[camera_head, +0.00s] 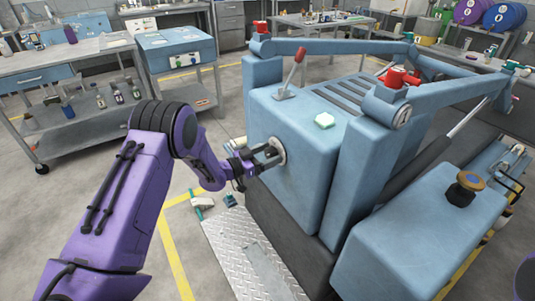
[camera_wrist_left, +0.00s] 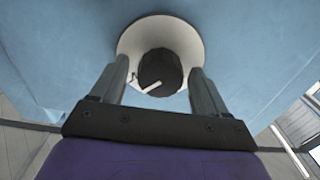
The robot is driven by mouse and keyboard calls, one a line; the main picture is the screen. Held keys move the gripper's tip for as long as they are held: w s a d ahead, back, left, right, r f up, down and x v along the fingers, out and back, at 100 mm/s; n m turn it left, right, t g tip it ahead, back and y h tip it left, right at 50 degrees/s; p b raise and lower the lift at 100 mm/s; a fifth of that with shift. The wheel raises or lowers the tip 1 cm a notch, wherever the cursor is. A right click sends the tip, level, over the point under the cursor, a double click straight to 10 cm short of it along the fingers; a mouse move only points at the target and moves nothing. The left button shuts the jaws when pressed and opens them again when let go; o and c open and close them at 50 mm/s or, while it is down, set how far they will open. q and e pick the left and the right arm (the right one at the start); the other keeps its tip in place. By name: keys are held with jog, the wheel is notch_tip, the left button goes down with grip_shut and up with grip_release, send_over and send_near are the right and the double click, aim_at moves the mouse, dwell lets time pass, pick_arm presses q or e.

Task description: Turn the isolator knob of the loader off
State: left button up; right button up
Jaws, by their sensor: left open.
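The blue loader (camera_head: 305,165) stands right of centre in the head view. On its side is a round white plate (camera_head: 280,151), which also shows in the left wrist view (camera_wrist_left: 130,40). The black isolator knob (camera_wrist_left: 160,70) sits at the middle of that plate, with a white pointer line slanting down to the left. My left gripper (camera_head: 268,157) is open at the plate. In the left wrist view its two fingers (camera_wrist_left: 158,80) stand on either side of the knob, with visible gaps. In the head view the fingers largely hide the knob. My right gripper is out of view.
A chequered metal plate (camera_head: 245,250) lies on the floor below. A workbench (camera_head: 75,65) and a blue cabinet (camera_head: 177,50) stand at back left.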

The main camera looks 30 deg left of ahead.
pick_arm(q)
jog(key=c, duration=1)
jog(key=shift+n, duration=0.3)
jog(key=n, duration=0.4)
jog(key=shift+w+a+p, duration=0.1)
jog(key=shift+p, duration=0.3)
jog(key=n, duration=0.5)
jog(key=shift+r+p, duration=0.1)
jog(key=shift+p, duration=0.25)
jog(key=n, duration=0.4)
jog(key=shift+a+p, duration=0.1)
jog(key=shift+p, duration=0.3)
jog(key=shift+n, duration=2.2)
jog(key=shift+p, duration=0.3)
